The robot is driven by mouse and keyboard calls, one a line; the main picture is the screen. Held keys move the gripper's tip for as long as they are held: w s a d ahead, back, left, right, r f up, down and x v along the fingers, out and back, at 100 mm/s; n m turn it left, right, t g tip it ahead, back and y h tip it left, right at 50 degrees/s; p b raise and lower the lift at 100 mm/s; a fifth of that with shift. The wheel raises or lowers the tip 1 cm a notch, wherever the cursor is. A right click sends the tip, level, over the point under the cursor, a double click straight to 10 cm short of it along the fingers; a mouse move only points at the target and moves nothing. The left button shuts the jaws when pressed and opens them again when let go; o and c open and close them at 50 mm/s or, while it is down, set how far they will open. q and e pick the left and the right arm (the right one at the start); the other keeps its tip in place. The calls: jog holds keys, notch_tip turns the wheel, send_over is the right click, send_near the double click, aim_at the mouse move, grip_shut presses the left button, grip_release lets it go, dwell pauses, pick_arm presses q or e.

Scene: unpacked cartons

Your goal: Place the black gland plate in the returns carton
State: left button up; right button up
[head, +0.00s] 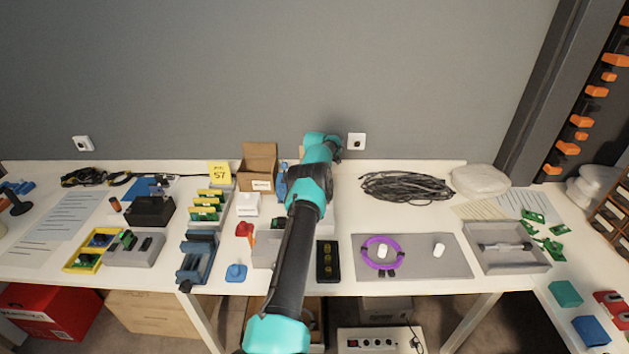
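A black plate with a column of yellow-gold round fittings (327,262), which looks like the gland plate, lies flat on the white table just right of my arm. An open cardboard carton (259,169) with a white label stands at the back of the table, left of my arm; the label is too small to read surely, but it may be the returns carton. Its inside is mostly hidden. One teal and black arm of mine reaches up across the middle of the view. No gripper fingers show, and I cannot tell which arm it is.
A grey mat (448,269) with a purple cable ring (381,239) lies to the right. A black cable coil (408,188) is behind it. A blue vise-like fixture (197,260), a red-topped item (244,229) and a white box (248,204) stand left of my arm.

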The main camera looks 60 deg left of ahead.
pick_arm(q)
jog(key=shift+f, duration=0.1)
jog(key=o, duration=1)
jog(key=shift+c, duration=0.2)
notch_tip(320, 180, up, 12)
dwell(0.6)
